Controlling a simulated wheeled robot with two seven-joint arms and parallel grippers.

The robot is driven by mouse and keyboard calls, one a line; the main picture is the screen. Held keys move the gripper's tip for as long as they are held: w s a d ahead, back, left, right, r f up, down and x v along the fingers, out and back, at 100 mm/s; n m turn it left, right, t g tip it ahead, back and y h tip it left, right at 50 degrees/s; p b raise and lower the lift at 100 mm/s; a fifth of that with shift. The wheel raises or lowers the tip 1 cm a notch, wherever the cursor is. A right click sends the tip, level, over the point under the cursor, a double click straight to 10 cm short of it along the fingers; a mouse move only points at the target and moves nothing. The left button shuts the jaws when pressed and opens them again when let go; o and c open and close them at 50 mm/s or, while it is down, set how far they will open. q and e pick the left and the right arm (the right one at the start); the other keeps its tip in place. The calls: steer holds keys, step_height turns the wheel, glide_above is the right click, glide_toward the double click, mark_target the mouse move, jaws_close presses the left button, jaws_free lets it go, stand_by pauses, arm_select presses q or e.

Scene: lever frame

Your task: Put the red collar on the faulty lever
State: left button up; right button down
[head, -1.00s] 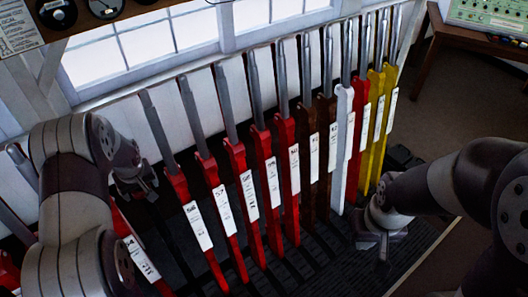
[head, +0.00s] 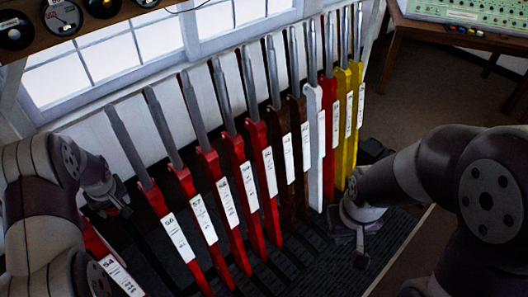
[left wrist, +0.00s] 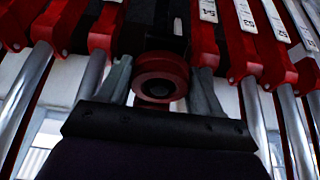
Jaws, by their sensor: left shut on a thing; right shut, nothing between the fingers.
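A red collar (left wrist: 160,64), a thick ring with a dark centre, sits between the fingers of my left gripper (left wrist: 160,85). That gripper is shut on it. I cannot tell whether a lever passes through the ring. In the head view my left gripper (head: 115,203) is at the left of the lever row, beside the red lever marked 56 (head: 176,237); the collar is hidden there. My right gripper (head: 362,248) is shut and empty, low in front of the right end of the row. No visible mark shows which lever is faulty.
Red, brown, white (head: 314,150) and yellow (head: 342,120) levers with steel handles stand close together along a white wall with windows (head: 100,60). A desk with a green panel (head: 470,18) stands at the back right.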

arm_select(q)
step_height(320, 180, up, 8)
steer(key=p, duration=0.5)
steer(key=shift+f, duration=0.1)
